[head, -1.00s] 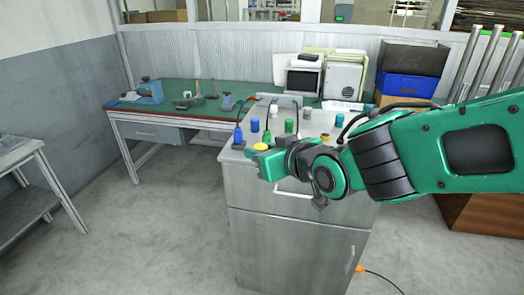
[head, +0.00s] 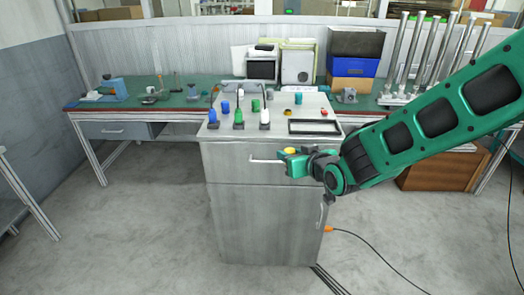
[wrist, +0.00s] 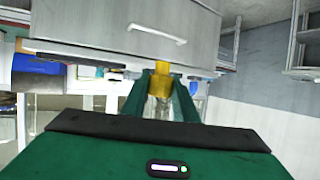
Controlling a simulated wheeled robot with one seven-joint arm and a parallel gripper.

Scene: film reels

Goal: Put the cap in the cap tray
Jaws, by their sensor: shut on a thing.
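My gripper (head: 290,161) is shut on a yellow cap (head: 290,150), just in front of the grey cabinet's front face and lower in the picture than its top. The cap also shows between the fingers in the wrist view (wrist: 161,84). A shallow tray with a black rim (head: 290,128), which looks like the cap tray, lies at the front right of the cabinet top (head: 222,133). It is above and slightly right of my gripper in the head view, and its inside looks empty.
A drawer handle (head: 266,161) is close to my gripper. A cable lies on the floor at right.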

